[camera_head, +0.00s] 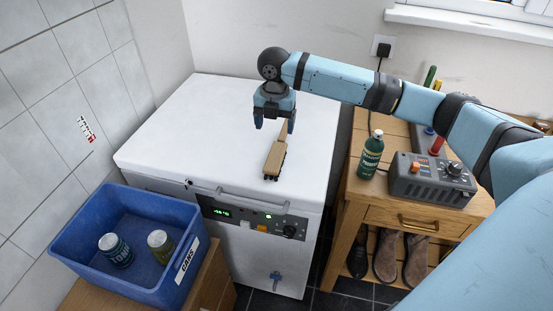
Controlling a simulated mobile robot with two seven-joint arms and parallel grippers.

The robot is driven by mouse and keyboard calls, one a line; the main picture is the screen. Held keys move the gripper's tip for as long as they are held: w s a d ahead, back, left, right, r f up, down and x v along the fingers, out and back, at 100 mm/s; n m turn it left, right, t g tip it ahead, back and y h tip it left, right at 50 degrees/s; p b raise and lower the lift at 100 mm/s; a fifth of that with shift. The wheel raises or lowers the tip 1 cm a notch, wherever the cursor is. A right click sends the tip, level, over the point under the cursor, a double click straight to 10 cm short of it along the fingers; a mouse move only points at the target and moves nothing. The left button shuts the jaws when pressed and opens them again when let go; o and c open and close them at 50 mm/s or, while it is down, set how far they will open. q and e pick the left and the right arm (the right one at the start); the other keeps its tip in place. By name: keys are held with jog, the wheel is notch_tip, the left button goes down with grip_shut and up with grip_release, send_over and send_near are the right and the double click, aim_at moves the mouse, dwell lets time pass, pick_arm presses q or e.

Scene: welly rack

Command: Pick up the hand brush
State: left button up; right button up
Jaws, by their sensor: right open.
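The hand brush (275,158) has a tan wooden body with dark bristles at its lower edge. It lies on the white lid of the chest freezer (180,130), near its right side, with its narrow handle pointing away. My right gripper (273,127) reaches in from the right and points down over the handle end of the brush. Its two dark fingers are open, and the handle end shows close to the right finger. I cannot tell whether the finger touches it. My left gripper is not in view.
A blue crate (112,278) with two cans stands at the front left. A wooden table (345,205) on the right holds a green bottle (371,155) and a grey control box (432,180). Shoes stand beneath it. Most of the white lid is clear.

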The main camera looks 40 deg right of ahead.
aim_at(277, 153)
notch_tip(277, 153, down, 7)
jog(key=shift+f, duration=0.2)
jog(key=f, duration=0.5)
jog(key=shift+d+f, duration=0.1)
jog(key=shift+d, duration=0.2)
jog(key=c, duration=1.1)
